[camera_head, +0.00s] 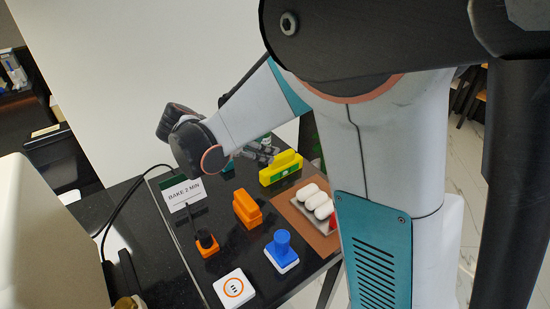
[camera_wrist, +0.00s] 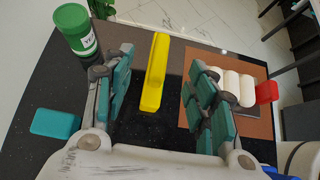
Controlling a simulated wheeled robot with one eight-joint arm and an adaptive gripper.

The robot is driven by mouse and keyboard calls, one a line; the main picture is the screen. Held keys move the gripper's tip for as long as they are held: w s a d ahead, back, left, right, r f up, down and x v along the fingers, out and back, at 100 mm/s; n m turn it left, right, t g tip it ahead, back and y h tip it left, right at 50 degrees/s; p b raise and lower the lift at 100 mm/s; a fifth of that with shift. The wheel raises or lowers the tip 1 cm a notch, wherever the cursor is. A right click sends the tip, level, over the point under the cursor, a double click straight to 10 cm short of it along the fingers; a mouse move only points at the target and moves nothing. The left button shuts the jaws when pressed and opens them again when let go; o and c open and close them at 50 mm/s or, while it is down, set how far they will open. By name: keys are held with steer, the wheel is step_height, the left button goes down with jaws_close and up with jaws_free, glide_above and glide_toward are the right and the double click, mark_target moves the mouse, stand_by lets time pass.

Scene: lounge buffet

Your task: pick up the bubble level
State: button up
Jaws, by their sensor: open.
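The bubble level is a yellow bar (camera_head: 281,167) lying on the dark counter, left of the brown mat in the head view. In the wrist view the yellow bubble level (camera_wrist: 156,72) lies ahead, between the lines of my two fingers. My gripper (camera_wrist: 158,90) is open and empty, with teal-padded fingers spread on either side of the bar. In the head view my gripper (camera_head: 262,152) is just behind and left of the level, partly hidden by my arm. I cannot tell the exact height between fingers and level.
A brown mat (camera_head: 290,205) with a tray of white rolls is right of the level. A green jar (camera_wrist: 75,30) and a teal block (camera_wrist: 55,123) are at left. Orange blocks (camera_head: 246,208), a blue-handled stamp (camera_head: 282,251) and a sign (camera_head: 184,195) stand nearby.

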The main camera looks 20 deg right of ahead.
mark_target(290, 158)
steer(key=b+x, duration=0.1)
steer(key=x, duration=0.7)
steer(key=shift+w+a, duration=0.1)
steer(key=shift+s+f+b+x, duration=0.1)
steer(key=shift+b+x, duration=0.1)
steer(key=shift+x, duration=1.3)
steer(key=shift+s+f+b+x, duration=0.1)
steer(key=shift+s+b+x, duration=0.1)
steer(key=shift+x, duration=1.25)
steer(key=shift+a, duration=0.15)
steer(key=c, duration=1.2)
